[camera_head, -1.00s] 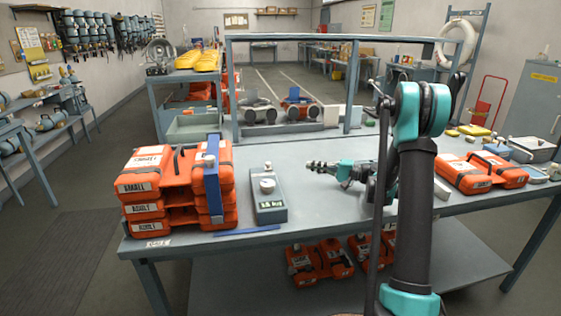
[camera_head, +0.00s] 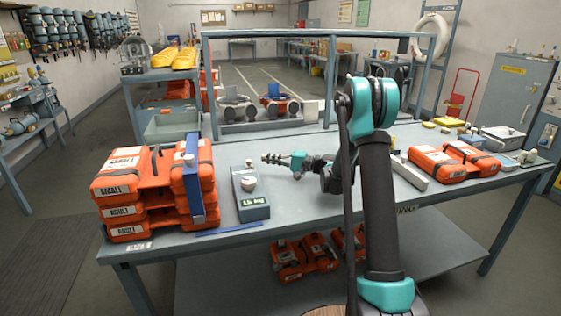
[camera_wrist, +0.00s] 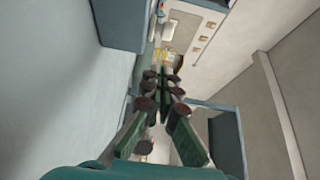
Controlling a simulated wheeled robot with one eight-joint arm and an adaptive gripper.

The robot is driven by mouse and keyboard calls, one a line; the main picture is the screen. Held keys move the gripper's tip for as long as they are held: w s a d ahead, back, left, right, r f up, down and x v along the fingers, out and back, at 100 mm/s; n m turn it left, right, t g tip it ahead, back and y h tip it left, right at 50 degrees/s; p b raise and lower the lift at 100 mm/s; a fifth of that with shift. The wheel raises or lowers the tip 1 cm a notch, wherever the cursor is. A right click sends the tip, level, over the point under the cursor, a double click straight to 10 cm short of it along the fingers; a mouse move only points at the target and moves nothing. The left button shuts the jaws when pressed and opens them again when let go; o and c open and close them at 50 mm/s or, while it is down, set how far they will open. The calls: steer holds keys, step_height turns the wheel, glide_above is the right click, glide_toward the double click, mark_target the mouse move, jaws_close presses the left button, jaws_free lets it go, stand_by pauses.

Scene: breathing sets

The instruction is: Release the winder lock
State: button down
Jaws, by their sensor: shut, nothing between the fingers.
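My gripper (camera_head: 266,158) points left over the grey workbench (camera_head: 300,203), just behind and right of a small grey-blue device with a round knob and a lit display (camera_head: 249,196). In the wrist view my gripper (camera_wrist: 163,78) has its dark green fingers together with nothing held. A dome-shaped wire or glass object (camera_head: 133,52) stands on the shelf at the back left. I cannot make out a winder lock on any item at this size.
Stacked orange cases (camera_head: 138,173) with a blue upright strip stand on the bench's left. More orange cases (camera_head: 455,160) lie on the right. A blue-grey frame (camera_head: 318,34) rises behind the bench. A blue strip (camera_head: 228,229) lies along the front edge.

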mark_target(249, 163)
steer(key=shift+s+a, duration=0.55)
steer(key=shift+a, duration=0.2)
steer(key=shift+s+a, duration=0.5)
steer(key=shift+a, duration=0.25)
steer(key=a, duration=0.1)
steer(key=s+a, duration=0.1)
steer(key=a, duration=0.3)
steer(key=shift+s+a, duration=0.2)
steer(key=shift+s, duration=0.1)
